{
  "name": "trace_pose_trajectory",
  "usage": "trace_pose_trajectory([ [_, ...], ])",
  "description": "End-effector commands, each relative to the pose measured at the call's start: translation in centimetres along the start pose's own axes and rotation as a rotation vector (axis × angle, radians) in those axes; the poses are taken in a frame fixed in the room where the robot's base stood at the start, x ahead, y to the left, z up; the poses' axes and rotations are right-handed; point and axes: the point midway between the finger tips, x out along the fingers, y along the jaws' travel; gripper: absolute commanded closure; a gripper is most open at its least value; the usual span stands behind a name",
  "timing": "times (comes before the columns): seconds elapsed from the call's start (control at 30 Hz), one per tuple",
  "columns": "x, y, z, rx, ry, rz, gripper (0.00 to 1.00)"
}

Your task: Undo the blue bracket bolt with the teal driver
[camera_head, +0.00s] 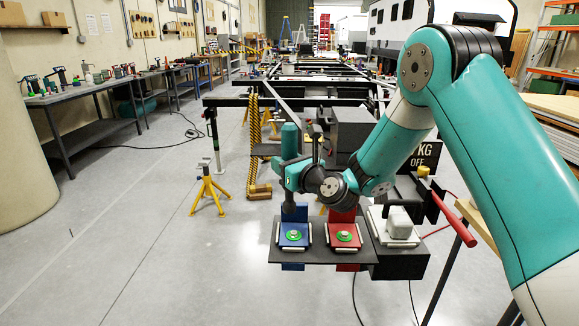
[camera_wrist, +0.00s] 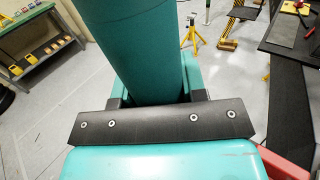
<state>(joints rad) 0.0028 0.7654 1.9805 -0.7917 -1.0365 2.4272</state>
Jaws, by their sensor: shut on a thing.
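The teal driver (camera_head: 290,139) stands upright in my gripper (camera_head: 292,174), above and behind the blue bracket. In the wrist view the driver (camera_wrist: 140,50) is a thick teal cylinder between the dark fingers of my gripper (camera_wrist: 158,98). The blue bracket (camera_head: 287,242) lies on a dark shelf plate, with an upright blue part behind it. Its bolt (camera_head: 294,235) has a green ring around it and shows clear of the driver.
A red bracket (camera_head: 345,243) with a similar green-ringed bolt sits right of the blue one. A yellow jack stand (camera_head: 207,188) stands left. Benches with tools line the left wall. The left floor is open.

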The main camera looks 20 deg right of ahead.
Motion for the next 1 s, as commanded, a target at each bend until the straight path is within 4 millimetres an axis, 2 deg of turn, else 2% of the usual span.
trace_pose_trajectory([
  [0.13,-0.5,-1.2,-0.5,-0.002,-0.002,-0.032,1.00],
  [0.57,-0.6,-1.0,-0.3,0.000,0.000,-0.029,1.00],
  [1.0,-0.5,-0.9,-4.7,-0.002,-0.001,-0.028,1.00],
])
